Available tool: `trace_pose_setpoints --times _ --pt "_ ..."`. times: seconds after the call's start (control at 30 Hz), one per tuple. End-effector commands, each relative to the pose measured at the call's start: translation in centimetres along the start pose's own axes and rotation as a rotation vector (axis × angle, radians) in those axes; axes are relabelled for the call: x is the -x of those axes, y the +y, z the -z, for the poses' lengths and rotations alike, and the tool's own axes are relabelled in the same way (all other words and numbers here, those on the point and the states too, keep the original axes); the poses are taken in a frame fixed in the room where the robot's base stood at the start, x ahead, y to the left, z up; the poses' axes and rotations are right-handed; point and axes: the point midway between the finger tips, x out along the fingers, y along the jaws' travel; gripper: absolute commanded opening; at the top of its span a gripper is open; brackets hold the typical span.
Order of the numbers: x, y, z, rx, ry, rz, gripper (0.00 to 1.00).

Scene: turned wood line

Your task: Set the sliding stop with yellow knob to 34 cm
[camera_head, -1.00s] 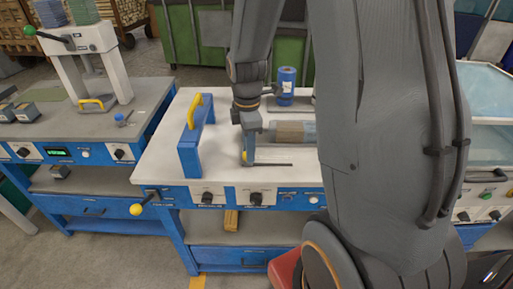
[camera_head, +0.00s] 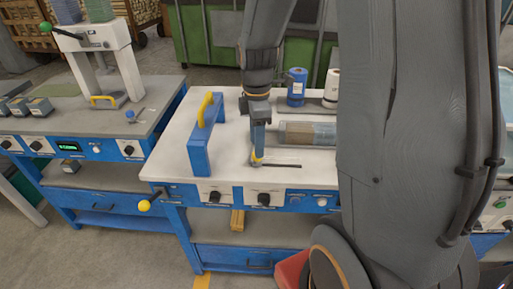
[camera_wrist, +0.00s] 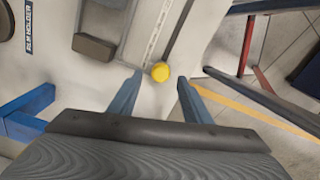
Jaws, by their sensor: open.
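The yellow knob (camera_wrist: 160,71) of the sliding stop shows in the wrist view beside a pale strip with scale marks (camera_wrist: 154,35). The scale's figures are too small to read. My gripper (camera_wrist: 160,79) is open, with one blue finger on each side of the knob and a gap to both. In the head view my gripper (camera_head: 257,152) points down at the white bench top, and a bit of yellow shows at its fingertips. The stop's body is mostly hidden there. A dark slot or rail (camera_head: 282,166) runs to the right of the fingertips.
A blue frame with a yellow handle (camera_head: 200,150) stands just left of my gripper. Behind it are a grey and brown cylinder (camera_head: 300,133) and a blue roll (camera_head: 297,87). A dark block (camera_wrist: 93,47) lies near the scale.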

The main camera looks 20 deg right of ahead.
Motion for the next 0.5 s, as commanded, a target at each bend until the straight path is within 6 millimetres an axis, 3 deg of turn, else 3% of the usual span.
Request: trace_pose_setpoints --times 0.23,0.5 --pt "3.7 0.1 0.1 0.002 0.001 -0.005 0.44" --pt "5.0 0.0 0.1 0.002 0.000 -0.001 0.44"
